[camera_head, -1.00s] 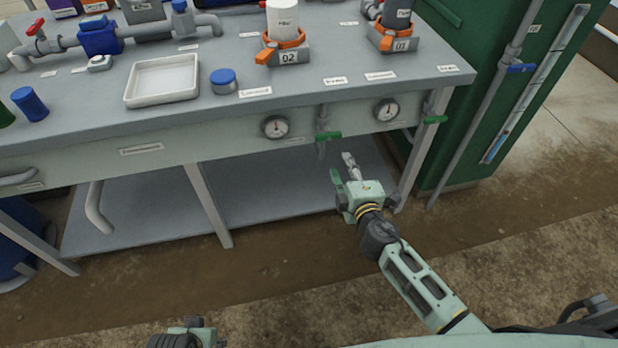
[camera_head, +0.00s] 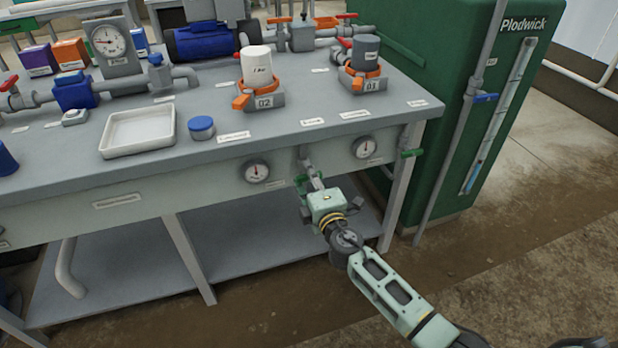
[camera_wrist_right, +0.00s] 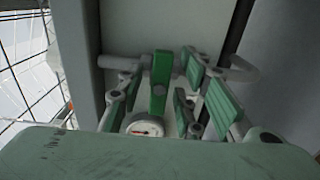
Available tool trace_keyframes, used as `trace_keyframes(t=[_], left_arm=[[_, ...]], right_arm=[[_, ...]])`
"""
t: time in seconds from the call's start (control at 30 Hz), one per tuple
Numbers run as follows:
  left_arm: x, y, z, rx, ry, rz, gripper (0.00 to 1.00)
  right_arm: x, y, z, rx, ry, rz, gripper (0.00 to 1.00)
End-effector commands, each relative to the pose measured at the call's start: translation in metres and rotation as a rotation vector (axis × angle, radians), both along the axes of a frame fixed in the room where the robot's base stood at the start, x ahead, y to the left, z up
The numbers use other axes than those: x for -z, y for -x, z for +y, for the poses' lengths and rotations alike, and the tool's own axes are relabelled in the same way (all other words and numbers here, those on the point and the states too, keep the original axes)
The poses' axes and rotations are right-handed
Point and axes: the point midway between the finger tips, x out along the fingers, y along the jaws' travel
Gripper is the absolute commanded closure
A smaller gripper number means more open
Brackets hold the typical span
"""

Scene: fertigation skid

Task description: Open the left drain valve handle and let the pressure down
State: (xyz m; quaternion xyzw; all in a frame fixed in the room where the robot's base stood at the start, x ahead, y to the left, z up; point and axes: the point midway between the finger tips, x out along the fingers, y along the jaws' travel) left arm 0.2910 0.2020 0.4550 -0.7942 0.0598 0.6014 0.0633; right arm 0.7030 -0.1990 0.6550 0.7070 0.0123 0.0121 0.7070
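The left drain valve (camera_head: 303,155) sits under the bench's front edge, between two gauges. Its green handle (camera_wrist_right: 160,82) stands in front of my right wrist camera; in the head view it is mostly hidden by my right gripper (camera_head: 312,180). In the wrist view the gripper's green-padded fingers are spread apart, with the handle in the gap between them. I cannot tell whether any pad touches it. The right drain valve handle (camera_head: 411,153), also green, is near the bench's right leg. My left gripper is out of view.
The left gauge (camera_head: 257,172) and right gauge (camera_head: 366,147) are on the front panel; one gauge (camera_wrist_right: 145,127) shows in the wrist view. The lower shelf (camera_head: 255,240) lies below. A bench leg (camera_head: 400,190) and green cabinet (camera_head: 460,120) stand to the right.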

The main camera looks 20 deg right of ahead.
Motion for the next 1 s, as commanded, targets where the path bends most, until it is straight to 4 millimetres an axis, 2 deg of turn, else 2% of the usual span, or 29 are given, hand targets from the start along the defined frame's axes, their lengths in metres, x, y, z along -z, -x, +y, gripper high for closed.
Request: trace_keyframes(t=[0.17,0.53,1.0], left_arm=[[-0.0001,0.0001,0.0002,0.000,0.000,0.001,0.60],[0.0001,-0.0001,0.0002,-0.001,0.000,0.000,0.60],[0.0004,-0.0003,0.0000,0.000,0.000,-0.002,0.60]], right_arm=[[0.0002,0.0002,0.0002,0.000,0.000,0.000,0.68],[0.0007,0.0006,0.0000,0.000,0.000,0.001,1.00],[0.0024,0.0012,0.0001,0.000,0.055,0.002,1.00]])
